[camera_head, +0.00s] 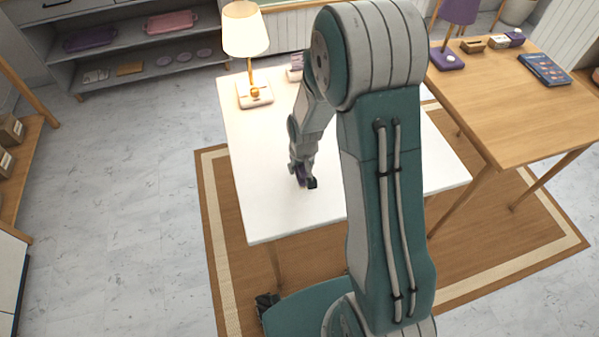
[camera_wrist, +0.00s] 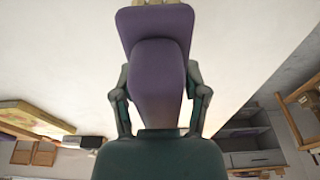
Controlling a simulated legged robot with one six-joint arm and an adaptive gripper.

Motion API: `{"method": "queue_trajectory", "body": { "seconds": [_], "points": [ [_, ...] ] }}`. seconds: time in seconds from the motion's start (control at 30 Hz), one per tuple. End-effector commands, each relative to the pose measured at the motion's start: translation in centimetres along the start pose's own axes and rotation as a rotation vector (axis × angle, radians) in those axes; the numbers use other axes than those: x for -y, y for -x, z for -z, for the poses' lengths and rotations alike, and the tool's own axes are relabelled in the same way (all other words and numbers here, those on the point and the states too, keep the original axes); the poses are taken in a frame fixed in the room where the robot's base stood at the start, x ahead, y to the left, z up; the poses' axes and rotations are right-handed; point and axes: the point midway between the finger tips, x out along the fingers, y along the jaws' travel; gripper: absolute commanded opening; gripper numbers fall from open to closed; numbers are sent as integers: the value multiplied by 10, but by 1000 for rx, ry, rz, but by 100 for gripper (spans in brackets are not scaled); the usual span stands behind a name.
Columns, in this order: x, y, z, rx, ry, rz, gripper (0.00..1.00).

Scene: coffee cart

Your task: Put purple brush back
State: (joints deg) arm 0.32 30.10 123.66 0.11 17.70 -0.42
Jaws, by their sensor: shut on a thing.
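The purple brush (camera_wrist: 158,60) fills the middle of the wrist view. It has a broad flat purple head at the top of that view, and a strip of pale bristles shows at the top edge. My gripper (camera_wrist: 160,98) is shut on it, with a finger on each side. In the head view my gripper (camera_head: 304,181) is over the white table, and a small part of the purple brush (camera_head: 300,172) shows there. I cannot tell whether the brush touches the table top.
The white table (camera_head: 275,215) is mostly bare. A lit lamp (camera_head: 247,45) stands at its back left, and a small purple and pale item (camera_head: 296,62) sits at the back, partly hidden by my arm. A wooden table (camera_head: 500,105) on the right holds another lamp and small goods.

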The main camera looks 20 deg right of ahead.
Motion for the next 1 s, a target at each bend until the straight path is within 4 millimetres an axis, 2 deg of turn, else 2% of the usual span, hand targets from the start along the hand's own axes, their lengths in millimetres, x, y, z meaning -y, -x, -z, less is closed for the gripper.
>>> {"method": "queue_trajectory", "body": {
  "seconds": [0.1,0.3,0.67,0.7,0.73,0.77,1.0],
  "points": [
    [3,-11,6,2,1,0,1],
    [2,-37,0,2,0,0,1],
    [2,-40,0,1,0,0,1],
    [2,-40,0,0,0,0,76],
    [2,-40,0,0,0,0,89],
    [2,-40,0,0,0,0,92],
    [2,-40,0,0,0,0,92]
  ]
}}
